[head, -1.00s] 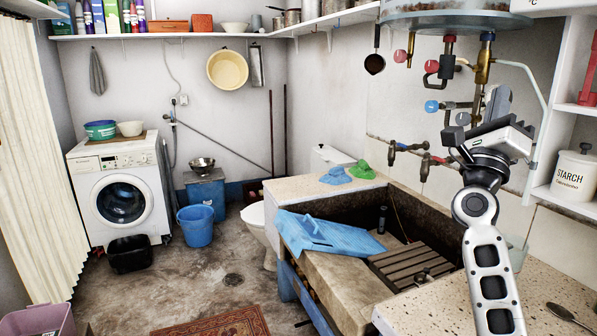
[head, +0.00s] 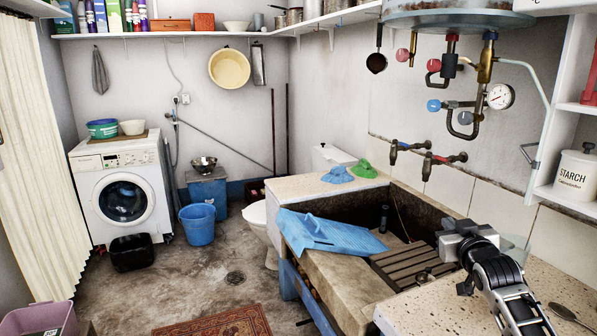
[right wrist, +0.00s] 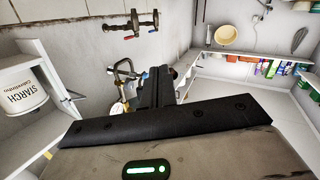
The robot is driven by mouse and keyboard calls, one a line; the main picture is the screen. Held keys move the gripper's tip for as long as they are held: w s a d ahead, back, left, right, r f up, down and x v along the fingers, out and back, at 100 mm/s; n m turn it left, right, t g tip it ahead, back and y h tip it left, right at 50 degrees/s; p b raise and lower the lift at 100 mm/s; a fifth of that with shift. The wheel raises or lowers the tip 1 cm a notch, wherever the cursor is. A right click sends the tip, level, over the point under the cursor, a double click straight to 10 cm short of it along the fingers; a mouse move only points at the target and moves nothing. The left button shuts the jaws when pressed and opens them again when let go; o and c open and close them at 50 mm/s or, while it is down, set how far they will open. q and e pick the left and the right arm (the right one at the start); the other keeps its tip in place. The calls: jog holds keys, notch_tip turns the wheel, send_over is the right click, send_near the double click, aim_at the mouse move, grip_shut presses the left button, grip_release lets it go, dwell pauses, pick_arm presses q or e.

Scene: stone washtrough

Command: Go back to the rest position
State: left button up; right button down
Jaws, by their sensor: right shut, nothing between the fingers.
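My right gripper (head: 452,243) is low over the right side of the stone washtrough (head: 350,268), near the slatted wooden board (head: 410,264). It is apart from the taps on the wall. In the right wrist view its dark fingers (right wrist: 158,88) are closed together with nothing held between them. My right arm comes in from the lower right, above the speckled counter (head: 440,305). My left gripper is out of the head view.
Wall taps (head: 425,155) and a water heater with pipes (head: 460,20) are above. A starch tin (head: 577,175) stands on the right shelf. The floor left of the trough is mostly clear.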

jog(key=s+a+f+n+g+y+b, duration=0.1)
jog(key=s+a+f+b, duration=0.15)
jog(key=s+f, duration=0.35)
jog(key=s+a+f+g+y+b, duration=0.1)
jog(key=s+a+f, duration=0.3)
jog(key=f, duration=0.5)
jog(key=s+a+f+n+g+b, duration=0.1)
jog(key=s+a+f+b, duration=0.1)
jog(key=s+a+f, duration=0.4)
jog(key=s+a+f+g+y+b, duration=0.1)
jog(key=s+a+f, duration=0.1)
jog(key=s+f, duration=0.2)
jog(key=s+a+f+g+b, duration=0.1)
jog(key=s+a+f+b, duration=0.1)
jog(key=s, duration=0.8)
jog(key=s+a+f+m+g+y+b, duration=0.1)
jog(key=s+a+f, duration=0.2)
jog(key=s+f, duration=0.2)
jog(key=s, duration=0.3)
jog(key=shift+a+f+y, duration=0.3)
jog(key=shift+f, duration=0.05)
